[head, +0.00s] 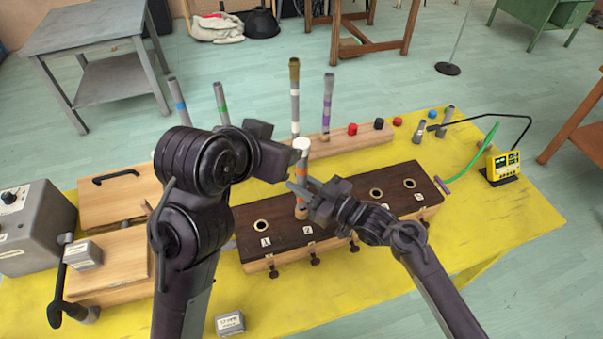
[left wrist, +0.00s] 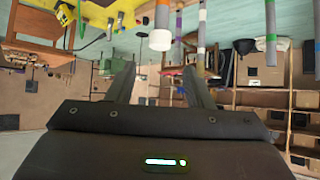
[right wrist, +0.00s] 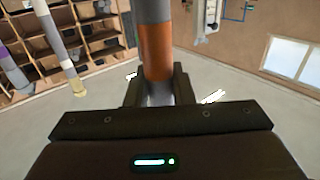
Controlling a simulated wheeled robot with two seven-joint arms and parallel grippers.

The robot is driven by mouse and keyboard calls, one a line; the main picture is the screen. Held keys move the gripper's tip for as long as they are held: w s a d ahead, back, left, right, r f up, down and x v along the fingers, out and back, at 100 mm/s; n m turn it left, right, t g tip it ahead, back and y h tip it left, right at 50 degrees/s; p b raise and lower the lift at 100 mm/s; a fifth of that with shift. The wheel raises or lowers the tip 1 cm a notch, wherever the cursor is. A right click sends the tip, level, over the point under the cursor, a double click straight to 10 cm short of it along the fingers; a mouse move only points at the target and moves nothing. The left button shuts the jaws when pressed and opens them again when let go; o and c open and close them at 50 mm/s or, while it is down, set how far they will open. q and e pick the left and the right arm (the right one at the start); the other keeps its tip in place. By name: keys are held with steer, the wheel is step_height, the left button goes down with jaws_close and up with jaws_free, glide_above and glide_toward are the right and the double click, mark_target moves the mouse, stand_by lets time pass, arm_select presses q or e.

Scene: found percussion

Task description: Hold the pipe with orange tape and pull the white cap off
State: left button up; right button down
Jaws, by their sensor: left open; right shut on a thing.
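The pipe with orange tape (head: 301,172) is grey and upright over the dark wooden block (head: 335,210); I cannot tell whether its foot sits in a hole. A white cap (head: 301,144) is on its top. My right gripper (head: 298,188) is shut on the pipe; in the right wrist view the orange band (right wrist: 155,50) rises between the fingers. My left gripper (head: 294,160) is open near the cap; in the left wrist view the white cap (left wrist: 160,41) shows just beyond the fingertips, between them and not touching.
Pipes with blue (head: 179,105), green (head: 221,106) and purple (head: 327,104) bands stand behind. A wooden rack (head: 365,138), grey box (head: 30,225) and yellow device (head: 503,166) share the yellow mat. The mat's right side (head: 520,215) is clear.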

arm_select(q)
steer(key=shift+o, duration=0.9)
steer(key=w+d+r+m+t+h, duration=0.1)
steer(key=d+r+m, duration=0.3)
steer(key=d+r, duration=0.4)
steer(key=shift+w+d+r+t+h, duration=0.25)
steer(key=shift+w+d+t+h, duration=0.1)
steer(key=shift+d+t+h, duration=0.35)
steer(key=s+d+r+m+g+h, duration=0.1)
steer(key=s+d+r+m+h, duration=0.2)
steer(key=d+m, duration=0.3)
steer(key=s+d+r+m+g+h, duration=0.1)
steer(key=s+d+r+m+h, duration=0.2)
steer(key=d, duration=0.4)
steer(key=s+d+r+m+g+h, duration=0.1)
steer(key=s+d+r+m+h, duration=0.2)
steer(key=d+m, duration=0.35)
steer(key=s+d+f+m+g, duration=0.5)
steer(key=s+d, duration=0.1)
steer(key=m+g+y, duration=0.2)
steer(key=m+y, duration=0.1)
steer(key=y, duration=1.4)
glide_toward(302, 143)
steer(key=shift+n, duration=0.25)
steer(key=f, duration=0.3)
steer(key=w+f, duration=0.1)
steer(key=f, duration=0.5)
steer(key=shift+w+a, duration=0.2)
steer(key=shift+a, duration=0.15)
